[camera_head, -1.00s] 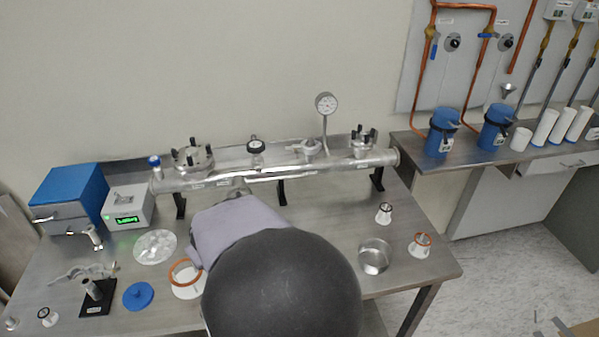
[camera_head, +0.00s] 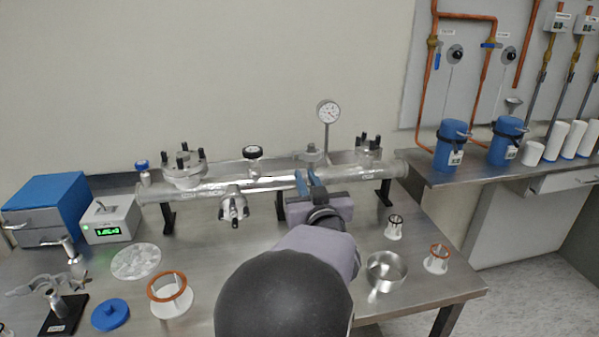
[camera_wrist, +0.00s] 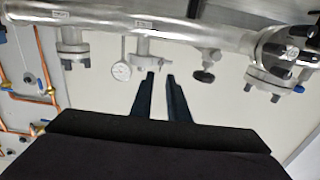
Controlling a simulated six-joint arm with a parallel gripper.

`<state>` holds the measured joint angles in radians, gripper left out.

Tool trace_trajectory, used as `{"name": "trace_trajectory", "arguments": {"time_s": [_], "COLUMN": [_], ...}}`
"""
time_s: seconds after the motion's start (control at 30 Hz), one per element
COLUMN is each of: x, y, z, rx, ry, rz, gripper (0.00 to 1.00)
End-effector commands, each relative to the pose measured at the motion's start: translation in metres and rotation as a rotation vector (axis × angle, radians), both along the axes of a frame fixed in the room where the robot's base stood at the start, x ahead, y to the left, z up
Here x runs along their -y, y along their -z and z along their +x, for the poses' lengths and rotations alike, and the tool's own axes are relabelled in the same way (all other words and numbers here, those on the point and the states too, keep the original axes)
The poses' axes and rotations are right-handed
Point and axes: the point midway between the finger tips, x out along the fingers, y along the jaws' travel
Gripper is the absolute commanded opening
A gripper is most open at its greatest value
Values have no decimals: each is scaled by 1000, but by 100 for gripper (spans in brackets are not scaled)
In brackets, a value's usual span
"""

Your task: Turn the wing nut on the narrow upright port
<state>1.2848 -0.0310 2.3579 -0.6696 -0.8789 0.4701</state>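The narrow upright port (camera_head: 311,154) stands on the long metal tube, between the black-knobbed valve and the right bolted flange. In the wrist view it hangs upside down from the tube (camera_wrist: 141,47), with a clamp around its joint. The wing nut seems to be the small piece at the clamp's right side, just beyond my fingertips; its outline is too small to make out. My gripper (camera_head: 309,180) is in front of the port at tube height. In the wrist view its two dark fingers (camera_wrist: 161,75) are apart with an empty gap. I cannot tell whether they touch the nut.
The valve (camera_head: 253,153) and left flange (camera_head: 185,168) stand left of the port, the right flange (camera_head: 368,150) to its right. A dial gauge (camera_head: 328,112) rises close by. A front side port (camera_head: 234,207) juts from the tube. A metal bowl (camera_head: 386,270) sits right of my arm.

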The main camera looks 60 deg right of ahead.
Motion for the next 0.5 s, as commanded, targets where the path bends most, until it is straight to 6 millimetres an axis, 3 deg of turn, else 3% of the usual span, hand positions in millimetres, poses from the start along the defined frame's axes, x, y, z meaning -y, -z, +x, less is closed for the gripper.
{"name": "trace_trajectory", "arguments": {"time_s": [0.23, 0.5], "x": [5, 28], "y": [-1, 0], "z": [6, 30], "rx": [-1, -2], "ry": [-2, -2], "rz": [0, 1], "gripper": [15, 15]}}
